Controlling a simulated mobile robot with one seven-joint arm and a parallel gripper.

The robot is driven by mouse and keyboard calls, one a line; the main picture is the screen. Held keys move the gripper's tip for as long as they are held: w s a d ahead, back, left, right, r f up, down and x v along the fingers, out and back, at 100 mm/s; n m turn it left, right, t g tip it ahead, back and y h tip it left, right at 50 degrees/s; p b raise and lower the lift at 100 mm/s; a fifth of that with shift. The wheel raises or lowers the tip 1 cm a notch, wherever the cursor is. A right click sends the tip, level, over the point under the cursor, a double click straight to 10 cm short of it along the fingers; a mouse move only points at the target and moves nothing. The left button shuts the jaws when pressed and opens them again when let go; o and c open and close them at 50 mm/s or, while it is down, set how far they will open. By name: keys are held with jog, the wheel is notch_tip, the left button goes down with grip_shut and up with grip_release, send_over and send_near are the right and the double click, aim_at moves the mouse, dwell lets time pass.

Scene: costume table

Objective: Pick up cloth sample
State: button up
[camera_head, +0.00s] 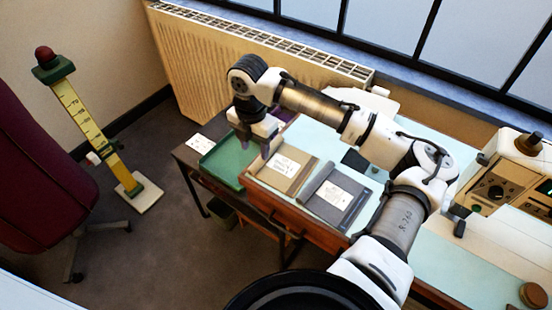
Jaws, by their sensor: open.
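My gripper (255,150) hangs fingers-down above the left end of the table, over the edge between the green tray and the brown sample. Its fingers are apart, with nothing seen between them. A brown flat sample (296,183) with a white label lies just right of the gripper. A grey flat sample (326,210) with a white label lies right of that. A small dark piece (355,160), perhaps cloth, lies behind them. Which one is the cloth sample I cannot tell. My arm hides part of the table behind.
A green tray (226,165) sits at the table's left end. A purple item (279,115) shows partly behind my gripper. A beige sewing machine (496,185) stands at right, with a round brown item (533,295) in front. The pale tabletop (455,265) is clear near the front right.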

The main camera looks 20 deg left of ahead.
aim_at(256, 163)
notch_tip(256, 163, down, 6)
jog(key=shift+s+d+r+p, duration=0.1)
jog(key=shift+s+r+p, duration=0.1)
jog(key=shift+p, duration=0.55)
jog(key=shift+c, duration=0.5)
grip_shut()
